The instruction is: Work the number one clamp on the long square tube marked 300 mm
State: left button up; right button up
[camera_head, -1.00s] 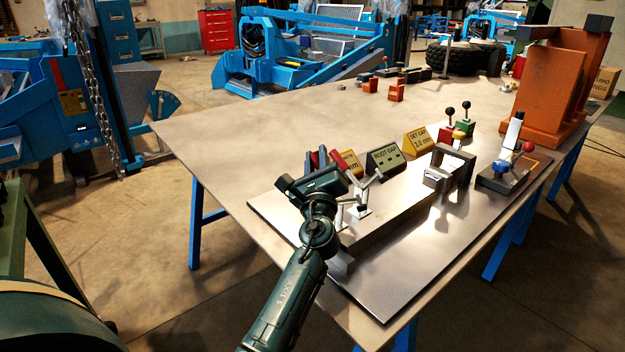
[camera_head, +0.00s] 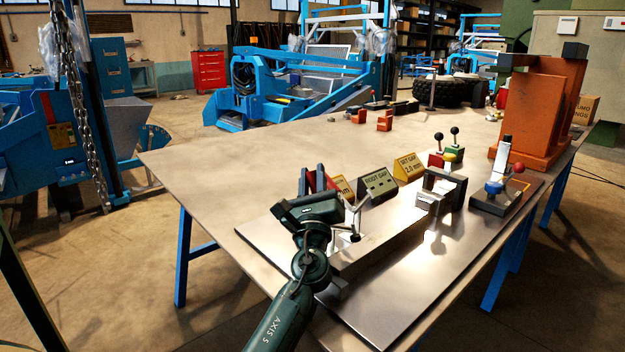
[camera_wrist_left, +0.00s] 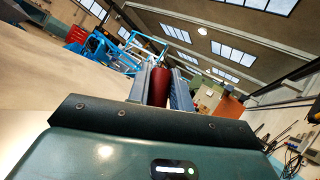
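My left gripper (camera_head: 311,183) stands over the near left end of the steel plate. In the left wrist view, a red handle (camera_wrist_left: 159,86) lies between its two fingers, which close in on both sides with no clear gap. In the head view, the fingers and gripper body hide most of this handle and its base. A long grey square tube (camera_head: 385,238) lies on the plate to the right of the gripper. Bright metal clamp parts (camera_head: 355,218) stand by the tube, just right of the gripper. No clamp number or 300 mm mark is readable. My right gripper is not in view.
Signs reading ROOT GAP (camera_head: 377,184) and SET GAP (camera_head: 409,168) stand behind the tube. A grey bracket (camera_head: 440,190) and a block with a blue knob (camera_head: 494,188) stand further right. An orange frame (camera_head: 535,115) is beyond. The left tabletop (camera_head: 230,165) is clear.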

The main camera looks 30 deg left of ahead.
pick_arm(q)
jog(key=o, duration=0.4)
jog(key=v, duration=0.7)
jog(key=shift+s+b, duration=0.25)
jog(key=shift+b, duration=0.05)
jog(key=shift+d+f, duration=0.1)
